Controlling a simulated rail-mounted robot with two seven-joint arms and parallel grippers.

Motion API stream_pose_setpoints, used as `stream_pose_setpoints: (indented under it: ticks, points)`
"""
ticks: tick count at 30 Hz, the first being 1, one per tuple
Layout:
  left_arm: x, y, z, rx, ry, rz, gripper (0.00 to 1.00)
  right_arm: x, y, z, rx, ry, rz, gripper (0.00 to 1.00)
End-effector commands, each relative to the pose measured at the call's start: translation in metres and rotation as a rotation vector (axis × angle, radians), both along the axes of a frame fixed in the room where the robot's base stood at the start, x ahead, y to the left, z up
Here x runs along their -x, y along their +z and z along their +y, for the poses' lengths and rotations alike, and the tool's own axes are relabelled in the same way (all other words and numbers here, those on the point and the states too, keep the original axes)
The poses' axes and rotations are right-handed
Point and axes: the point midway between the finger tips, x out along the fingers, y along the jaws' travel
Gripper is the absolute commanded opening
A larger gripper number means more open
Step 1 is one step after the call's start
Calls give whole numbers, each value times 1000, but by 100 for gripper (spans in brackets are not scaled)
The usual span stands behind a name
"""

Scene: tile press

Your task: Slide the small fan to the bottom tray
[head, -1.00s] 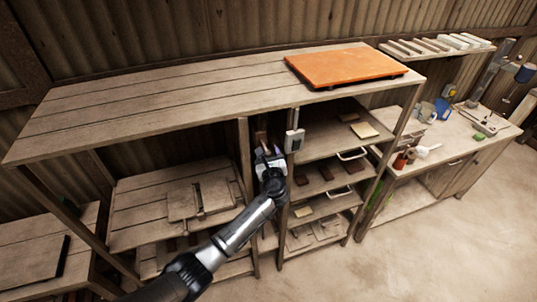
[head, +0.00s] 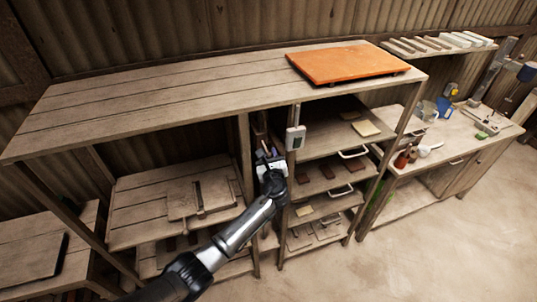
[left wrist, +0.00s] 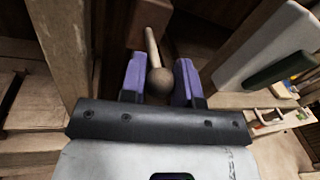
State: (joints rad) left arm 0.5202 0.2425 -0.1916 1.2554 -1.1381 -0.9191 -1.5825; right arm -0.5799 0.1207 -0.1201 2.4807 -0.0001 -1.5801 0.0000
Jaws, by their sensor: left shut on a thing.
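I cannot make out a small fan in either view. My left gripper (head: 268,158) is in the narrow bay between two wooden posts. In the left wrist view its purple fingers (left wrist: 160,82) are shut on a round wooden knob (left wrist: 160,81), at the end of a pale rod. The rod runs up to a brown wooden block (left wrist: 151,18). The rack right of the bay has several levels, some with metal handles and small tiles. Its lowest visible level (head: 303,242) is partly shaded. My right gripper is in neither view.
A light grey box (head: 295,138) with a dark lever (left wrist: 283,70) is on the post just right of my left gripper. An orange board (head: 345,63) lies on the shelf top (head: 150,107). A workbench (head: 460,135) with mugs and tools stands right. The front floor is clear.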

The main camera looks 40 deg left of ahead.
Motion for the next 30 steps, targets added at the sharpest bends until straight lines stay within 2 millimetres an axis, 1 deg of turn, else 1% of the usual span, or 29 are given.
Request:
stream_pose_setpoints:
  ticks: [1, 5, 6, 8, 9, 11, 12, 17, 18, 20, 24, 30]
  points:
    - [0, -24, -2, 1, -2, 8, 0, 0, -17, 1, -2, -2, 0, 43]
    - [-3, -67, -7, 0, -10, 9, 0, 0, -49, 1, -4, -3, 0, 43]
    - [-5, -82, -9, 1, -13, 10, 0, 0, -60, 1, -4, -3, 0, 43]
    - [-6, -104, -11, 1, -17, 9, 0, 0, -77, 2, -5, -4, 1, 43]
    - [-7, -119, -12, 0, -19, 10, 0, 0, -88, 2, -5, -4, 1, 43]
    - [-7, -140, -13, 0, -19, 10, 0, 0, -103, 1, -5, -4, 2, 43]
    - [-7, -155, -13, 1, -19, 10, 0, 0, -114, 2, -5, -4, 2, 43]
    - [-4, -210, -7, 0, -10, 9, 0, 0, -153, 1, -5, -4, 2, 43]
    - [-2, -224, -5, 0, -7, 10, 0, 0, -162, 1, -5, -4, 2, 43]
    - [-1, -243, -2, 1, -3, 9, 0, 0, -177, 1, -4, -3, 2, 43]
    - [2, -289, 2, 1, 2, 9, 0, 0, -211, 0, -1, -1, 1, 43]
    - [2, -352, 3, 1, 4, 9, 0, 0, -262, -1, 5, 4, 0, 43]
